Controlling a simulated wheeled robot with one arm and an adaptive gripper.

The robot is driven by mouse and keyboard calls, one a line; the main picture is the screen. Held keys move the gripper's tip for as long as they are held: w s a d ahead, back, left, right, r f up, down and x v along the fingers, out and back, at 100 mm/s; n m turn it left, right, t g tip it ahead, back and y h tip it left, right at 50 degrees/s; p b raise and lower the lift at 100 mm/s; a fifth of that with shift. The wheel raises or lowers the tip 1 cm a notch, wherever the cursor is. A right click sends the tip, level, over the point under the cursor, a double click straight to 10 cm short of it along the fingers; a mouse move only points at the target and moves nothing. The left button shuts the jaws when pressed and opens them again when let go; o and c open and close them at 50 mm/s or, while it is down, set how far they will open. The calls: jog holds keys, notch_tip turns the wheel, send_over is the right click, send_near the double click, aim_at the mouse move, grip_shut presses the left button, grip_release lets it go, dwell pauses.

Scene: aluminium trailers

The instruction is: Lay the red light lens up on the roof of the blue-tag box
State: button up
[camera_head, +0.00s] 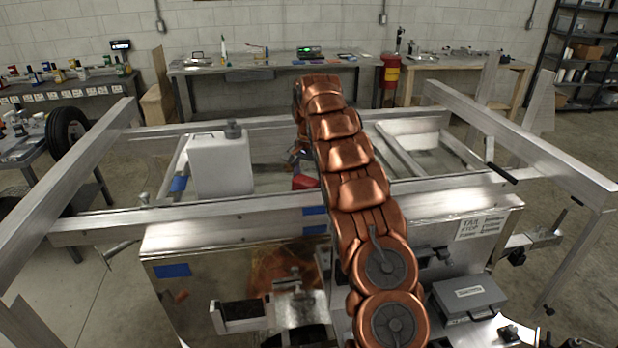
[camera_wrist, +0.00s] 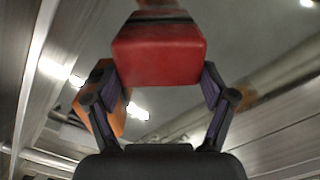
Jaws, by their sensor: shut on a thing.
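The red light lens (camera_wrist: 160,58) is a red block held between the two fingers of my gripper (camera_wrist: 161,80) in the wrist view. In the head view, a small red part of the lens (camera_head: 304,182) shows just left of my copper arm, above the trailer frame. My gripper (camera_head: 299,158) is mostly hidden there by the arm. A metal box with a blue tag (camera_head: 172,271) on its front, the blue-tag box (camera_head: 215,262), stands at the front left below a frame rail. More blue patches (camera_head: 315,217) show near the middle.
A white jug (camera_head: 221,163) stands left of my gripper. Aluminium rails (camera_head: 200,212) cross in front and at both sides. A second box with a printed label (camera_head: 482,227) is at right. A grey case (camera_head: 468,299) lies at front right. An orange part (camera_wrist: 112,105) shows beside a finger.

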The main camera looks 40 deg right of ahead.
jog(key=shift+f, duration=0.1)
jog(key=o, duration=1.1)
jog(key=shift+o, duration=0.2)
